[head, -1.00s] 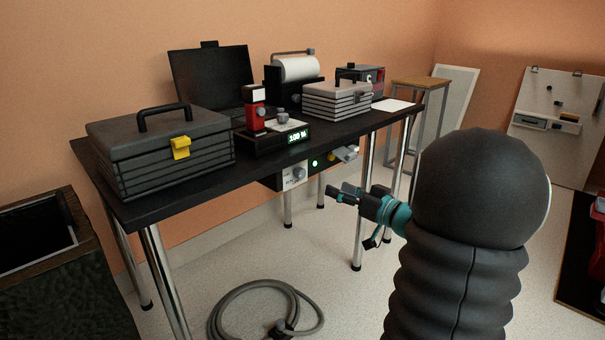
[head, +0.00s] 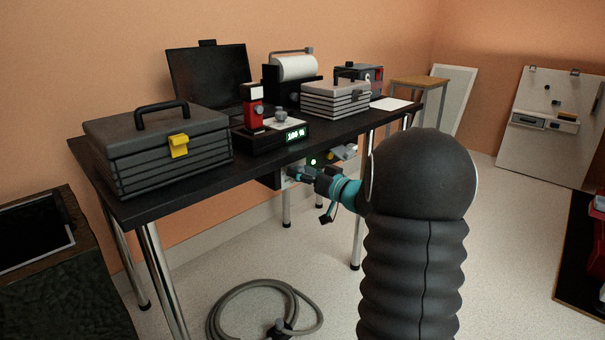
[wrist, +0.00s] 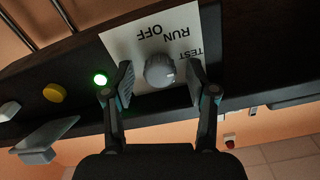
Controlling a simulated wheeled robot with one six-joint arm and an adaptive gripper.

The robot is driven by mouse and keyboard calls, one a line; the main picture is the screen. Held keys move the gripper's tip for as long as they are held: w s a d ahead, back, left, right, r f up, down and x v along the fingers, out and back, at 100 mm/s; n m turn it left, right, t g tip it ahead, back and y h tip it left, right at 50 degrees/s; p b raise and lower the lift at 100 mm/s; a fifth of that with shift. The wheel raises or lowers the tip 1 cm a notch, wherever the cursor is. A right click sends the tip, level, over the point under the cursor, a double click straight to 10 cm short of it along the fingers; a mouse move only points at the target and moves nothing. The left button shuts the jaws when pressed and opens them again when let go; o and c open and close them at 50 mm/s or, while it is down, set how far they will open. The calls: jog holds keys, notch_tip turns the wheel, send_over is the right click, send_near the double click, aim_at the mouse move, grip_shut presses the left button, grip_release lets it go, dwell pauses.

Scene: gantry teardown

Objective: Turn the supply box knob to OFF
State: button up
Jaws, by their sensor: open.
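The supply box (wrist: 232,85) is a dark box under the table's front edge, with a white plate (wrist: 118,40) on its face. The grey round knob (wrist: 160,70) sits on this plate. The words OFF, RUN and TEST are printed around it and appear upside down in the wrist view. A small pale mark shows on the knob, but I cannot tell which word it points to. My gripper (wrist: 160,83) is open, with one finger on each side of the knob and small gaps visible. In the head view my gripper (head: 297,174) is at the box front and hides the knob.
A lit green lamp (wrist: 100,79) and a yellow button (wrist: 54,92) are beside the plate, close to one finger. A grey lever-like part (wrist: 45,140) sticks out further left. The table (head: 190,186) overhangs the box. A coiled hose (head: 215,310) lies on the floor.

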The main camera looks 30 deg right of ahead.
grip_shut()
jog(key=shift+n+b, duration=0.3)
jog(key=shift+n, duration=0.1)
jog(key=n+b, duration=0.2)
jog(key=n, duration=0.6)
jog(key=n+b, duration=0.3)
jog(key=n, duration=0.5)
jog(key=shift+a+f+n+b, duration=0.15)
jog(key=shift+n+b, duration=0.15)
jog(key=shift+n, duration=0.4)
